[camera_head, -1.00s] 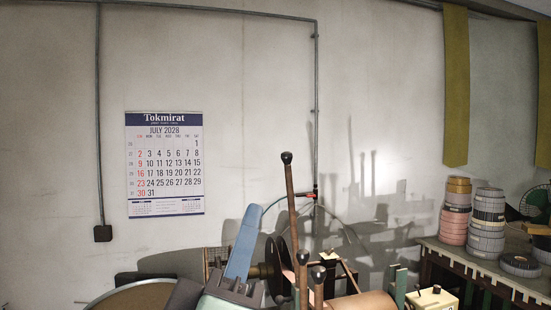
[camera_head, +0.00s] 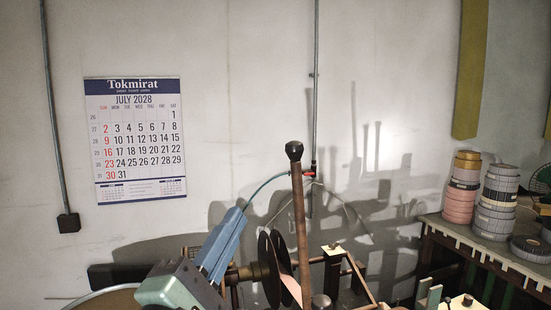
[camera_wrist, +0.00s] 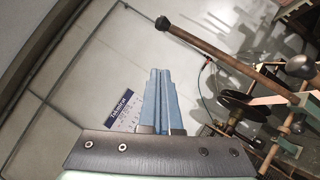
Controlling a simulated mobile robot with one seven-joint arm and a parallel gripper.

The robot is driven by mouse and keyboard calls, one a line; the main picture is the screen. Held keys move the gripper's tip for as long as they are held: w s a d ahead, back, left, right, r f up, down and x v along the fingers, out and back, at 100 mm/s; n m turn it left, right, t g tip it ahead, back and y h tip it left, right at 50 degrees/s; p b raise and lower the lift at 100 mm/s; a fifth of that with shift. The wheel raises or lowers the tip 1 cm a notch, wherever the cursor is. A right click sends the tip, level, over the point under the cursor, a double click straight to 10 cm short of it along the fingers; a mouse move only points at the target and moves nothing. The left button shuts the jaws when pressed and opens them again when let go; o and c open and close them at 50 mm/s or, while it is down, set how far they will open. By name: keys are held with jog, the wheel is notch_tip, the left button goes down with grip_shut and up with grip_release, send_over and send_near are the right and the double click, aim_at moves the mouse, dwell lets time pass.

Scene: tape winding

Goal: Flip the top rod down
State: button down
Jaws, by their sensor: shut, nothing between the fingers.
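The top rod (camera_head: 300,225) is a long brown bar with a black knob (camera_head: 294,151) on its upper end. It stands nearly upright in the head view, and its lower end is hidden by the picture's edge. It also crosses the upper right of the wrist view (camera_wrist: 225,58), with its knob at the upper left end. My gripper (camera_head: 238,212) has blue fingers, shut and empty, to the left of the rod and below its knob. The fingers also show in the wrist view (camera_wrist: 158,75), apart from the rod in the picture.
Dark discs (camera_head: 270,268) and machine framing stand beside the rod's lower part. A second dark knob (camera_head: 321,301) shows at the bottom edge. Stacked tape reels (camera_head: 495,200) sit on a bench at right. The wall behind holds a calendar (camera_head: 135,140).

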jog(key=shift+s+r, duration=0.1)
jog(key=shift+s, duration=0.1)
jog(key=s+d+r+p+x, duration=0.1)
jog(key=p+x, duration=0.5)
jog(key=x, duration=0.7)
jog(key=shift+d, duration=0.7)
jog(key=shift+r, duration=0.1)
